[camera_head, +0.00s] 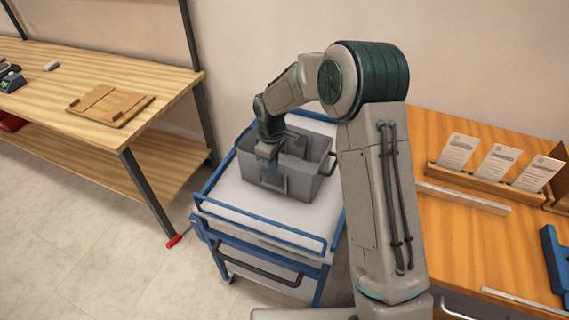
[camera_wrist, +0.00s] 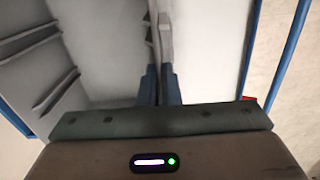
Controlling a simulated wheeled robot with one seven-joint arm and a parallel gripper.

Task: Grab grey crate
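The grey crate (camera_head: 299,187) stands upright on the top of a blue-framed trolley (camera_head: 238,197). It looks empty, though my arm hides part of its inside. My gripper (camera_head: 268,158) points down at the crate's front wall. In the wrist view the crate's inside (camera_wrist: 105,60) fills the left side. There the two blue fingers of my gripper (camera_wrist: 160,85) are close together, one on each side of the crate's thin wall, with hardly any gap. The crate appears to rest on the trolley.
A blue rail runs around the trolley top. A wooden bench (camera_head: 85,75) with a wooden board (camera_head: 110,105) stands at left. A wooden table (camera_head: 455,240) with a card holder (camera_head: 490,184) stands at right, partly behind my arm. Tiled floor shows at lower left.

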